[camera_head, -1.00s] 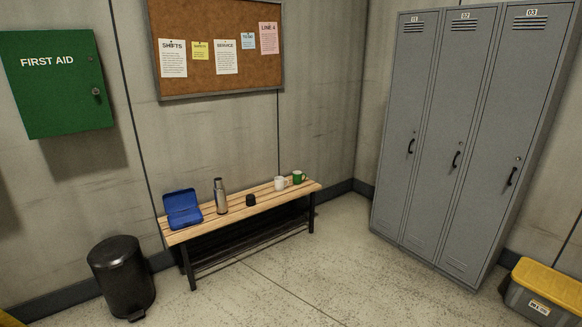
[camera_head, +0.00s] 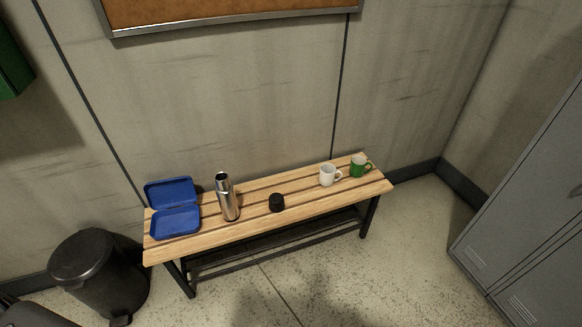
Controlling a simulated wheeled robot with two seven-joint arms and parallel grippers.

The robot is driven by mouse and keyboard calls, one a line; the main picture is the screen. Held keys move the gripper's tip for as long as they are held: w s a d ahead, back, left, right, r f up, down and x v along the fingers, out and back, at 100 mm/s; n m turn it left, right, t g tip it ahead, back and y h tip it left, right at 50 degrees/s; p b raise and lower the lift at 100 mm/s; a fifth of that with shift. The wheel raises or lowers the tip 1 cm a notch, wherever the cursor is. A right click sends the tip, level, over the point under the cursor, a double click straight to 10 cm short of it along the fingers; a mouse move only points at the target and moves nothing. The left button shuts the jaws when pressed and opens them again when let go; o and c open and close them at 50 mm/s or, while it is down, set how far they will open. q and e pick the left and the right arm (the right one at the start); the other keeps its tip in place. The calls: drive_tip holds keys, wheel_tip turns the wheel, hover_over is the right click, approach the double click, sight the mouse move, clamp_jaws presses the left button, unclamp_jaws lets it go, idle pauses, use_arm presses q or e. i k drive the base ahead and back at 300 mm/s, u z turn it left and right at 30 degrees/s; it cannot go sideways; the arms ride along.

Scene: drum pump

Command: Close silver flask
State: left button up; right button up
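The silver flask (camera_head: 228,198) stands upright on the wooden bench, left of its middle. Its top is open and shows a dark mouth. A small black cap (camera_head: 276,203) sits on the bench just right of the flask, apart from it. Neither of my grippers is in view.
On the bench (camera_head: 225,238), an open blue lunch box (camera_head: 175,221) is left of the flask. A black bin (camera_head: 98,272) stands left of the bench. The floor in front is clear.

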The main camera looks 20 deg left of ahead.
sight(224, 189)
drive_tip(key=i, duration=1)
drive_tip(key=z, duration=0.05)
